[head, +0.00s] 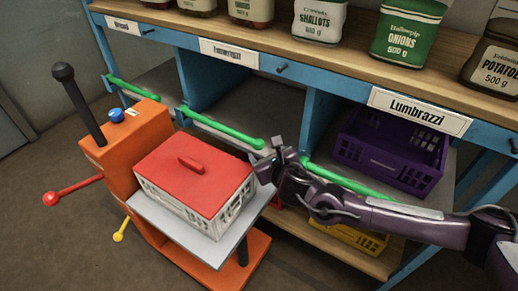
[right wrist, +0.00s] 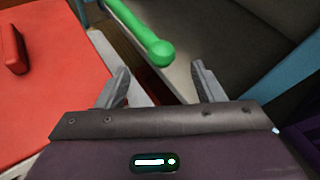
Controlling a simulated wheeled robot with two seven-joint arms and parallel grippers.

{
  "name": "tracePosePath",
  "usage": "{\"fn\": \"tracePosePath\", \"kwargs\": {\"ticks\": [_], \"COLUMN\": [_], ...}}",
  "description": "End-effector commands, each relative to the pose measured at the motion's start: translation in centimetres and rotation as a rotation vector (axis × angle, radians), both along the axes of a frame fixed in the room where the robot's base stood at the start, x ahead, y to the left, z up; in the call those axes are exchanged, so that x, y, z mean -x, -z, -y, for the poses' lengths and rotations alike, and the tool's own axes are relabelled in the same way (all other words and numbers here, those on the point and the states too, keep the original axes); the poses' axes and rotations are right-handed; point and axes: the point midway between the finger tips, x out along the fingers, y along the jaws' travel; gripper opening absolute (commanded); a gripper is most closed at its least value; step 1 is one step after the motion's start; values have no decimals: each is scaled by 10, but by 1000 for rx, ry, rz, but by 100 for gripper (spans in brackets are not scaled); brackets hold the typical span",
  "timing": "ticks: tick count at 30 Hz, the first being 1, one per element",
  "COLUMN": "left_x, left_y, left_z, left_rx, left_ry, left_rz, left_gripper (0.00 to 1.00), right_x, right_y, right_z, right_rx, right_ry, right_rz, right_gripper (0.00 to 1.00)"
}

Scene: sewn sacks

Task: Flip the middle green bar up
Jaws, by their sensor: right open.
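The middle green bar (head: 222,127) runs along the front of the middle shelf bay, low and roughly level, with a round knob at its right end. My right gripper (head: 268,158) is just below and beside that knob in the head view. In the right wrist view the bar (right wrist: 138,24) comes in from the top and its knob lies just beyond the gap between my fingertips (right wrist: 160,80). The fingers are open with nothing between them, and I see no contact with the bar. My left gripper is not in view.
A white crate with a red lid (head: 190,168) stands on the orange cart (head: 125,150), close left of my right gripper. Other green bars lie left (head: 132,88) and right (head: 345,180). A purple crate (head: 395,150) sits in the right bay; a blue post (head: 308,120) divides the bays.

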Motion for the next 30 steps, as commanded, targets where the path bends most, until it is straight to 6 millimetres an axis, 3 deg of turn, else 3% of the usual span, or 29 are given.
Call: {"fn": "tracePosePath", "kwargs": {"ticks": [10, 22, 30], "left_x": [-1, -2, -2], "left_y": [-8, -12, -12], "left_z": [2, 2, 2], "left_rx": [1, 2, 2], "left_ry": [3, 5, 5], "left_rz": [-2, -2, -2], "left_gripper": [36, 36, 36], "right_x": [-46, -54, -54], "right_y": [19, 23, 23], "right_z": [-13, -16, -15], "right_rx": [-5, -4, -4], "right_ry": [2, 1, 2], "right_rz": [0, -2, -2], "right_gripper": [62, 62, 29]}}
